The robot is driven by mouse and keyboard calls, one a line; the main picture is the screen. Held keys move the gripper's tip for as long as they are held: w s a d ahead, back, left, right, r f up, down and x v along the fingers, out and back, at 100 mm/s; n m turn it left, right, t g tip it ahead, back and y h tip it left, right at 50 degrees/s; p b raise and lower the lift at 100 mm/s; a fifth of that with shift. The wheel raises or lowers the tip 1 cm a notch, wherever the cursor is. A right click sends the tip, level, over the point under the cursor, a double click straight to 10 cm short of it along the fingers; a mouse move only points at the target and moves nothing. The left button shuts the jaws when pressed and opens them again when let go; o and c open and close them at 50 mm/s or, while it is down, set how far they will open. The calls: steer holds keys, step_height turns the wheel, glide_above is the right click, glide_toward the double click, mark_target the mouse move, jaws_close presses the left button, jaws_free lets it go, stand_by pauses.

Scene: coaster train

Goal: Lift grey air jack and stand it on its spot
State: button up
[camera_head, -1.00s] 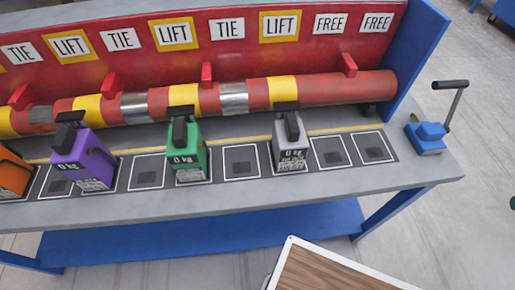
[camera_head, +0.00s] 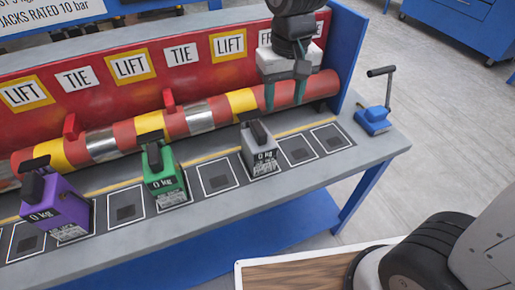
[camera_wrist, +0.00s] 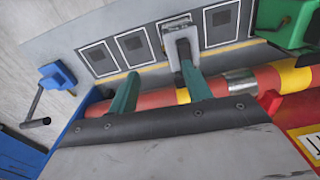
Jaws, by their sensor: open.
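The grey air jack (camera_head: 262,157), labelled "0 kg" with a dark handle on top, stands upright in the row of marked squares on the bench. In the wrist view its top (camera_wrist: 181,42) shows just beyond my fingertips. My gripper (camera_head: 285,98) points down, with its two green fingers apart and nothing between them. It is above and behind the jack, near the striped pipe, and I see no contact. Empty outlined squares lie on both sides of the jack, to its left (camera_head: 217,179) and to its right (camera_head: 297,151). The jack's underside is hidden.
A green jack (camera_head: 164,178) and a purple jack (camera_head: 58,212) stand further left. The red, yellow and silver pipe (camera_head: 196,118) runs behind the row, below the red sign board (camera_head: 100,80). A blue crank device (camera_head: 372,120) sits at the bench's right end.

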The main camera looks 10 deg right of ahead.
glide_above(259, 127)
step_height(259, 127, down, 3)
steer(key=shift+s+a+f+n, duration=0.1)
steer(key=shift+f+n, duration=0.1)
steer(key=shift+n, duration=0.1)
step_height(259, 127, down, 8)
steer(key=shift+r, duration=0.1)
steer(key=shift+c, duration=0.3)
jaws_close()
stand_by(0.9)
